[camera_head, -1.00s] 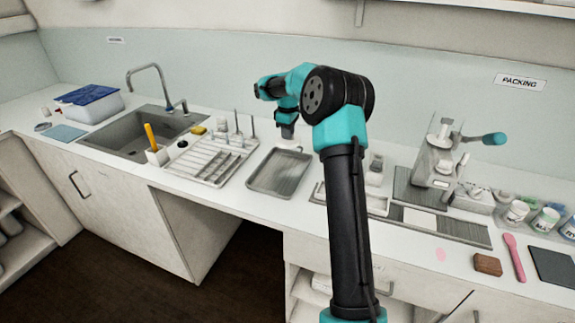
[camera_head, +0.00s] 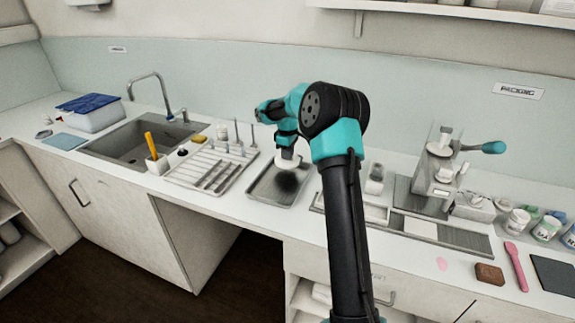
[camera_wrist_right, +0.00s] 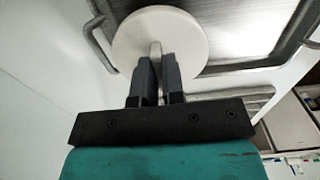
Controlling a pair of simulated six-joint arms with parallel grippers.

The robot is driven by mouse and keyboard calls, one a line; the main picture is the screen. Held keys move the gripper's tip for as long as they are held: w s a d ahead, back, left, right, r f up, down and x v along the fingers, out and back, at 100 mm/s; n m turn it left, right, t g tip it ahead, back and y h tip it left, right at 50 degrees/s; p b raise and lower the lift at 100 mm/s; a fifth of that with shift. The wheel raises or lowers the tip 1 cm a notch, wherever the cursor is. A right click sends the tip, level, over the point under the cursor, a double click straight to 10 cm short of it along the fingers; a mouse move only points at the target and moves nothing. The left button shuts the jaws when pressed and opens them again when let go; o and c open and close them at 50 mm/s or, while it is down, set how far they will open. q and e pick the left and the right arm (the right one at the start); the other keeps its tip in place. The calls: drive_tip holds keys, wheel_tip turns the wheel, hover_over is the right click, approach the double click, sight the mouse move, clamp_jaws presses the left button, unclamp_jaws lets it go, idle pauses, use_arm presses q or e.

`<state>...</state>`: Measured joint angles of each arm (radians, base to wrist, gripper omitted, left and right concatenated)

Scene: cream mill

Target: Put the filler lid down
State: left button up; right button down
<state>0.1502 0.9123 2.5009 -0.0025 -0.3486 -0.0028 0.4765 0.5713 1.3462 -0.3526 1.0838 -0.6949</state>
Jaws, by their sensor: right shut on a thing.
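The filler lid (camera_wrist_right: 190,38) is a pale round disc with a small upright grip in its middle. My right gripper (camera_wrist_right: 158,62) is shut on that grip in the right wrist view. In the head view the lid (camera_head: 287,166) hangs under my right gripper (camera_head: 286,150), above the grey metal tray (camera_head: 264,196). A dark shadow lies on the tray below it, and the lid looks apart from the tray floor. In the right wrist view the tray (camera_wrist_right: 240,35) shows behind the lid. My left gripper is in neither view.
A white drying rack (camera_head: 205,168) with rods stands left of the tray, beside the sink (camera_head: 130,150). Right of my arm are a shallow white holder (camera_head: 375,213) and a metal filler with a teal handle (camera_head: 440,165). Jars (camera_head: 515,222) stand at the far right.

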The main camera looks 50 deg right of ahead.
drive_tip(key=shift+f, duration=2.45)
drive_tip(key=shift+f, duration=0.15)
drive_tip(key=c, duration=1.2)
unclamp_jaws()
wheel_tip(320, 180, up, 12)
drive_tip(key=shift+r, duration=0.15)
